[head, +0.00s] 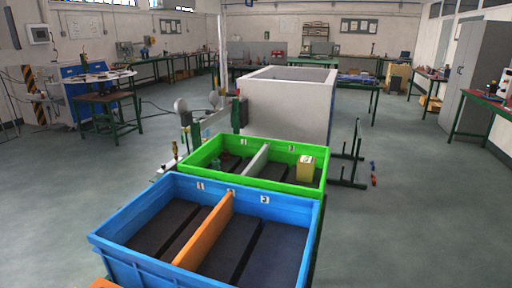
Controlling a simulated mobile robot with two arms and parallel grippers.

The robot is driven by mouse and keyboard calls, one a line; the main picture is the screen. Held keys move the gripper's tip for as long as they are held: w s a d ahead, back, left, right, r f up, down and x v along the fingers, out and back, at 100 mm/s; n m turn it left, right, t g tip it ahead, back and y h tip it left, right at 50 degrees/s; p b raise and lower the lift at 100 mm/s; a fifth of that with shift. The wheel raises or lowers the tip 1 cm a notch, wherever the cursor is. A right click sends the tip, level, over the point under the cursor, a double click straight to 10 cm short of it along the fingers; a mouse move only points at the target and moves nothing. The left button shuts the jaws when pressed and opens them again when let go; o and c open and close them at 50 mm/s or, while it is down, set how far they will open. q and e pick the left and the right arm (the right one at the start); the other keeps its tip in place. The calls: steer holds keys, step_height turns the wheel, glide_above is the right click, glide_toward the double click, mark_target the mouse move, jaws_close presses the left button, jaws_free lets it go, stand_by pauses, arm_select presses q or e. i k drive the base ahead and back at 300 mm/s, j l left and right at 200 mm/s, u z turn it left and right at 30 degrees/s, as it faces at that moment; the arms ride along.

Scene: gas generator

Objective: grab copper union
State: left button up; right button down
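I cannot pick out a copper union for certain. The green crate (310,188) has a grey divider (257,160). A small brass-coloured piece (174,148) shows left of the green crate. Neither of my grippers is in view.
A blue crate (140,268) with an orange divider (205,232) stands nearest and looks empty. Behind the green crate is a large grey-white box (287,112). A dark stand (351,160) is to the right. Floor is clear at right (430,210) and left.

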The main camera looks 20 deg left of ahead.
mark_target(226, 153)
steer(key=j+z, duration=0.25)
steer(key=j, duration=2.05)
steer(key=i+j+z, duration=0.2)
steer(key=j+z, duration=0.15)
steer(key=j, duration=1.2)
steer(key=j+z, duration=0.35)
steer(key=j, duration=1.15)
